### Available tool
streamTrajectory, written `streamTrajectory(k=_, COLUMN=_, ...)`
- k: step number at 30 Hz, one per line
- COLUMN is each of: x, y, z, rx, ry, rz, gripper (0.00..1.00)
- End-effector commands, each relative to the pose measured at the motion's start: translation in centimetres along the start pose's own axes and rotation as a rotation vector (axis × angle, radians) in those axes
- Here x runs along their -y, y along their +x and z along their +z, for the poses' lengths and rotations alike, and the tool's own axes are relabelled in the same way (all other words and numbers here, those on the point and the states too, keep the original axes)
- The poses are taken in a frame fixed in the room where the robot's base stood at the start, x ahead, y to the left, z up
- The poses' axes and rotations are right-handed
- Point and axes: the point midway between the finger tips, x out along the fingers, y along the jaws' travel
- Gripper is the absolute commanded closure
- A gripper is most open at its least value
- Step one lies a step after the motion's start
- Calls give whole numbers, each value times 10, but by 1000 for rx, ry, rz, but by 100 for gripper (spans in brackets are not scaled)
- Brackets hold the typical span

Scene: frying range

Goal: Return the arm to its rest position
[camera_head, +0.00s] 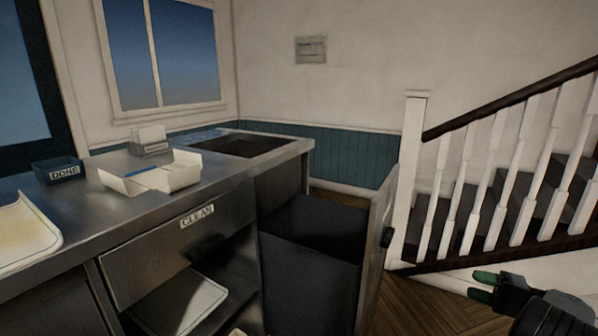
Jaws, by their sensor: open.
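My gripper (482,286) shows at the lower right edge of the head view, with green-tipped fingers spread apart. It is open and holds nothing that I can see. It hangs in front of the wooden floor and the stair base, to the right of the counter and apart from it. Most of the arm behind it is out of frame.
A steel counter (90,217) fills the left, bearing a dark DONE bin (57,170) and an open white box (178,176). A pulled-out dark bin (309,270) with a front panel (380,235) stands right of it. A staircase (500,190) rises at right.

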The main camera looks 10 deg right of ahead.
Motion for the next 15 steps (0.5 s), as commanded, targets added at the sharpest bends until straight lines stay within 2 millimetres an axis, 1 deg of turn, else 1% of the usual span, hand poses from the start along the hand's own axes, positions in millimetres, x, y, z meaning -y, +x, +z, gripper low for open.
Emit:
streamTrajectory(k=1, x=14, y=11, z=0, rx=17, ry=1, rz=18, gripper=51)
streamTrajectory(k=5, x=28, y=34, z=3, rx=51, ry=26, rz=68, gripper=51)
streamTrajectory(k=8, x=42, y=54, z=7, rx=78, ry=44, rz=117, gripper=51)
streamTrajectory(k=11, x=60, y=77, z=14, rx=112, ry=65, rz=181, gripper=51)
streamTrajectory(k=14, x=81, y=105, z=25, rx=149, ry=84, rz=263, gripper=51)
streamTrajectory(k=15, x=91, y=117, z=31, rx=167, ry=90, rz=301, gripper=51)
